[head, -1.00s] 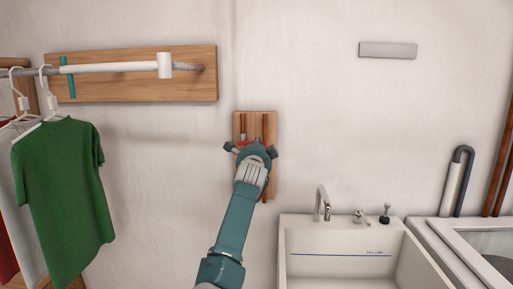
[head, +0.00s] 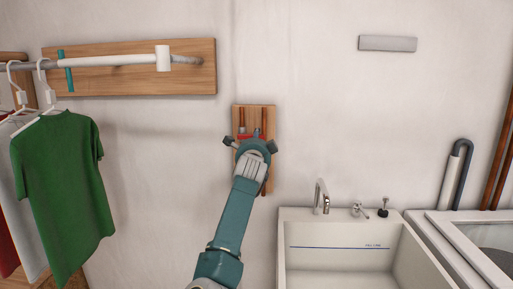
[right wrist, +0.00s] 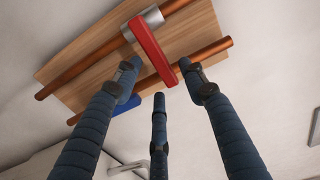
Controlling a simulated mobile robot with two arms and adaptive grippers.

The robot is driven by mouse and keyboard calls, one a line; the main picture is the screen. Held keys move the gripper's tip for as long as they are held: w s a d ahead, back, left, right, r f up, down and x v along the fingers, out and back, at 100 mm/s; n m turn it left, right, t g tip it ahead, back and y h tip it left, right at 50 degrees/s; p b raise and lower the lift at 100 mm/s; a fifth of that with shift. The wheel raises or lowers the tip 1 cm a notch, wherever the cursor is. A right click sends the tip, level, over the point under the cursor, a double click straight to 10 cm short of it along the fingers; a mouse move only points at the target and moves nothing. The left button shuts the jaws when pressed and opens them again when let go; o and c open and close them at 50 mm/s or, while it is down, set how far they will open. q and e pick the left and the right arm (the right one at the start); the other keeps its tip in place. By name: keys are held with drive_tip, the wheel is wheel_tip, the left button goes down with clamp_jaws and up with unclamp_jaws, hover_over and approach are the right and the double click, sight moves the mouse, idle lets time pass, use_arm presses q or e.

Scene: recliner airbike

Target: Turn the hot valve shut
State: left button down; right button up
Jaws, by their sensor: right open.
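A wooden board (head: 268,112) on the wall carries two copper pipes with valves. The red valve handle (right wrist: 152,50) is a flat bar on a silver valve body, slanting across the board in the right wrist view. A small part of the red handle shows in the head view (head: 243,138). A blue handle (right wrist: 127,107) sits on the other pipe, partly behind a finger. My right gripper (right wrist: 160,78) is open, its three fingers spread before the board, with the red handle's lower end between two fingertips. Contact cannot be told. In the head view my right gripper (head: 252,148) covers most of the valves.
A white sink (head: 340,222) with a faucet (head: 321,196) stands right of and below the board. A rail (head: 115,61) with a hanging green shirt (head: 62,190) is at left. A grey bar (head: 387,43) is on the upper right wall.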

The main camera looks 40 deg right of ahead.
drive_tip(key=v, duration=1.1)
drive_tip(key=shift+s, duration=0.2)
drive_tip(key=shift+a, duration=0.15)
